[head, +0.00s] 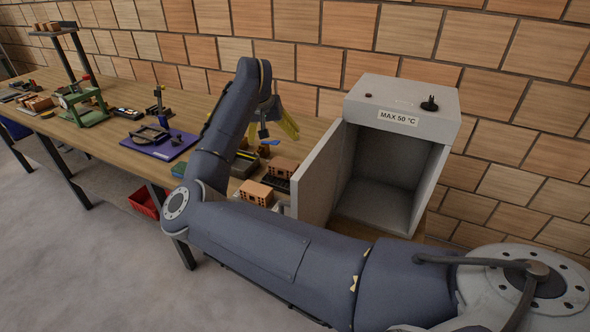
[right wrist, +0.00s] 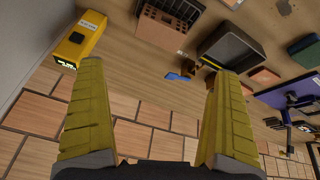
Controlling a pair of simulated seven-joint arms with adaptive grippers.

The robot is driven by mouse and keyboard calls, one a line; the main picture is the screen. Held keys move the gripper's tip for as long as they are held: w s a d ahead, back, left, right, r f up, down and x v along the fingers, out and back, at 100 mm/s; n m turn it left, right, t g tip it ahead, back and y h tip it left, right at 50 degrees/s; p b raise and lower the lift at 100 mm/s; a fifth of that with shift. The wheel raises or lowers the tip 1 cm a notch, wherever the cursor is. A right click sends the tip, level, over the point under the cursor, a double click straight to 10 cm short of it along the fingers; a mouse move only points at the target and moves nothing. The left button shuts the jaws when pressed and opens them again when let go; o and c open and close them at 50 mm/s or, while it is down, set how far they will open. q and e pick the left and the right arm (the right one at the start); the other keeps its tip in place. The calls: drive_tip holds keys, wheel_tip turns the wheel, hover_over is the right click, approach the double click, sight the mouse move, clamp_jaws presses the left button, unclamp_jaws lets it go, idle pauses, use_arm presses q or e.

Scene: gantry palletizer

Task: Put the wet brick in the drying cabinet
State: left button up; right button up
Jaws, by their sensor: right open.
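The drying cabinet (head: 436,119) is a grey box labelled "MAX 50 °C". Its door (head: 322,176) stands open on the left and its inside looks empty. Two orange-brown bricks are left of the door: one (head: 284,168) near a black rack, one (head: 255,193) closer to the bench front. I cannot tell which is wet. My left gripper is out of view.
A yellow device with a display (right wrist: 80,38) and a dark grey tray (right wrist: 230,46) are on the bench. A blue mat (head: 160,146), a green machine (head: 82,103) and other tools stand further left. My right arm crosses in front of the cabinet. A brick-patterned wall closes the back.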

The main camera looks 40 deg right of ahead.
sight(283, 164)
drive_tip(key=w+d+f+m, duration=0.1)
drive_tip(key=f, duration=0.4)
drive_tip(key=w+d+f+m, duration=0.1)
drive_tip(key=d+f, duration=0.1)
drive_tip(key=f, duration=0.4)
drive_tip(key=w+d+f+m, duration=0.1)
drive_tip(key=d+f, duration=0.1)
drive_tip(key=f, duration=0.3)
drive_tip(key=shift+w+d+f+m, duration=0.15)
drive_tip(key=shift+w+d+m, duration=0.05)
drive_tip(key=shift+d+m, duration=0.1)
drive_tip(key=shift+a, duration=0.1)
drive_tip(key=c, duration=1.2)
